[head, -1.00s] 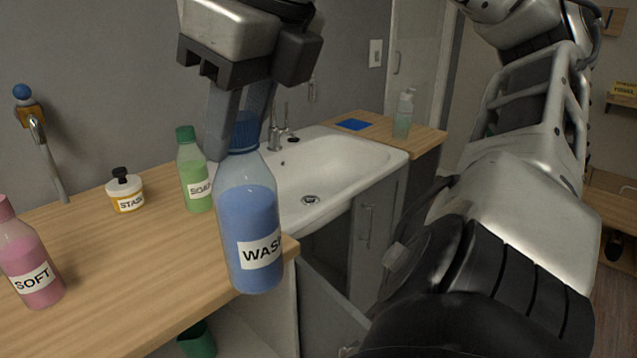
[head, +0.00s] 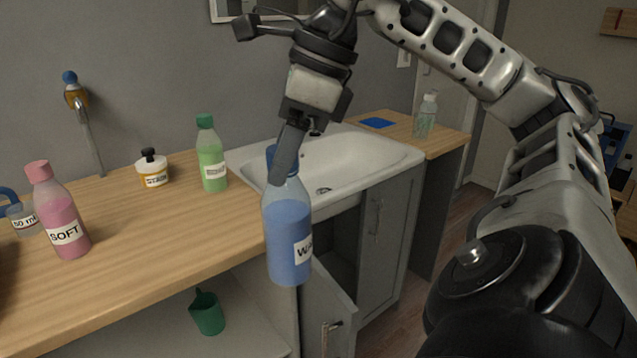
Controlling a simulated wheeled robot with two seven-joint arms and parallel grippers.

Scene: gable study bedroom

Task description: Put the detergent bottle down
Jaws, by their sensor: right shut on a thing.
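The detergent bottle (head: 287,240) is clear with blue liquid, a blue cap and a white label of which "WA" shows. My right gripper (head: 279,172) comes down from above and is shut on the bottle at its cap and neck. The bottle hangs nearly upright, in front of the counter's edge and the sink in the picture. I cannot tell whether its base touches anything; no surface shows directly under it. The wooden counter (head: 140,240) lies to the left. My left gripper is not in view.
On the counter stand a pink SOFT bottle (head: 60,215), a STAIN jar (head: 152,171), a green bottle (head: 211,160) and a small measuring cup (head: 22,219). The white sink (head: 370,162) is behind right. A cabinet door (head: 328,310) hangs open below. A green cup (head: 207,313) sits on the lower shelf.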

